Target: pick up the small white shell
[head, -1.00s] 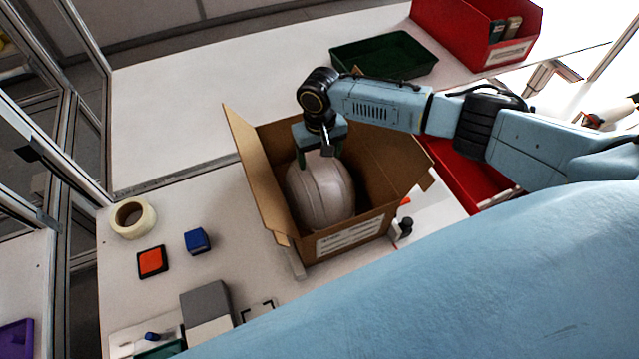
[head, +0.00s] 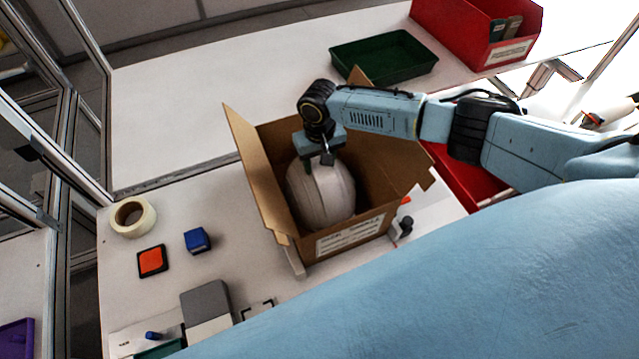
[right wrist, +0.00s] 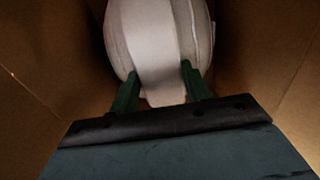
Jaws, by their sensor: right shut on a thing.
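The small white shell (head: 322,196) sits inside an open cardboard box in the head view, its ribbed, rounded top showing. My right gripper (head: 318,162) reaches down into the box from above and is at the shell's far edge. In the right wrist view the two green fingers (right wrist: 158,88) stand on either side of a pale band of the shell (right wrist: 155,40) and are shut on it. The shell's underside is hidden by the box. My left gripper is not in view.
The cardboard box (head: 258,170) has raised flaps around the shell. A green tray (head: 385,73) and red bins (head: 440,22) stand behind. A tape roll (head: 132,217), an orange-topped pad (head: 152,261) and a blue block (head: 197,240) lie to the left.

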